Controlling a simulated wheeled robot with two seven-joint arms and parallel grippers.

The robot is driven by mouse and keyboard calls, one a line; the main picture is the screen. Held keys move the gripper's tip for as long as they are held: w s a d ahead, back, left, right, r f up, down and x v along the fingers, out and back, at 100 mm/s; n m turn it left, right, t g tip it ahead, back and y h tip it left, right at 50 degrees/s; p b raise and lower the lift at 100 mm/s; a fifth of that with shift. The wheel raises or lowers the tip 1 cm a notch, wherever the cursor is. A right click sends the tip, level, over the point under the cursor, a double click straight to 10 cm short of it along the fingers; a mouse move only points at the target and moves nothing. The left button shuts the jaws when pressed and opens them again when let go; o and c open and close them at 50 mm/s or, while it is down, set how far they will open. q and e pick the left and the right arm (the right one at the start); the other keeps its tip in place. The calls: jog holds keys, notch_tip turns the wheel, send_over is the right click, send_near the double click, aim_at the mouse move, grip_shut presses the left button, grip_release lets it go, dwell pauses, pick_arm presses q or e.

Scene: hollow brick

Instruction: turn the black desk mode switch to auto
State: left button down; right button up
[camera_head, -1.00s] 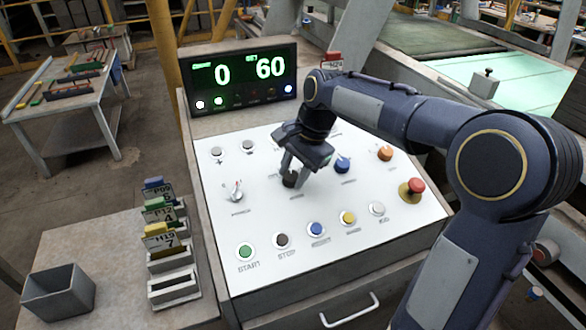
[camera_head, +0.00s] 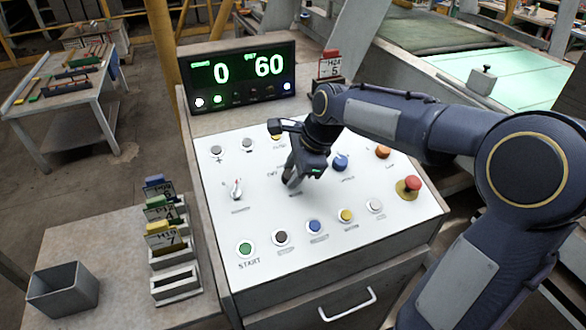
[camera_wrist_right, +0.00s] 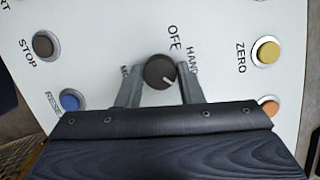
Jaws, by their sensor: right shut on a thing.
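The black desk mode switch (camera_wrist_right: 158,68) is a round dark knob with a white pointer line, on the white sloped panel. In the right wrist view its pointer aims toward the lower right of the picture. The printed labels OFF and HAND stand above it and to its right; another label at left is partly hidden by a finger. My right gripper (camera_head: 290,180) is down at the panel, its two fingers on either side of the knob and shut on it. In the head view the gripper mostly hides the knob. My left gripper is not in view.
Around the switch are a blue button (camera_head: 340,162), a red mushroom button (camera_head: 411,184), a white-pointer selector (camera_head: 236,189) and a front row with a green START button (camera_head: 245,249). A display (camera_head: 240,77) reading 0 and 60 stands behind. A card rack (camera_head: 174,283) and grey bin (camera_head: 62,292) are at left.

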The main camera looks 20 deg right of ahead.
dwell(0.4)
jog(key=o, duration=1)
jog(key=shift+c, duration=0.2)
jog(key=v, duration=0.8)
jog(key=shift+f, duration=0.1)
